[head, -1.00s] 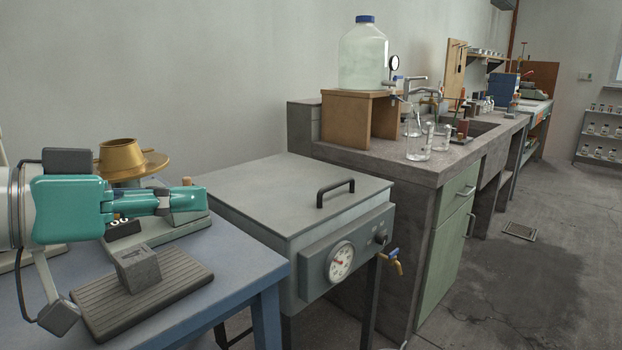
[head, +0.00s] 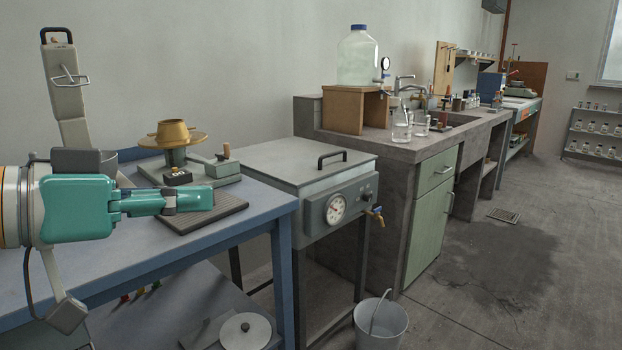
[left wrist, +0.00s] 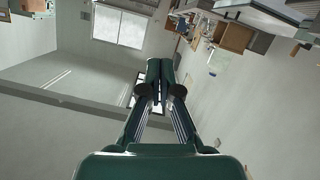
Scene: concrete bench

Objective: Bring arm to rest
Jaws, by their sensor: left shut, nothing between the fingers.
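My right gripper is in neither view.
A brass-topped device (head: 172,136) stands on the blue table (head: 80,250). A grey lidded cabinet with a dial (head: 336,208) stands to the right, then a concrete bench (head: 395,150) with glassware. A bucket (head: 380,322) stands on the floor. Floor at right is open.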

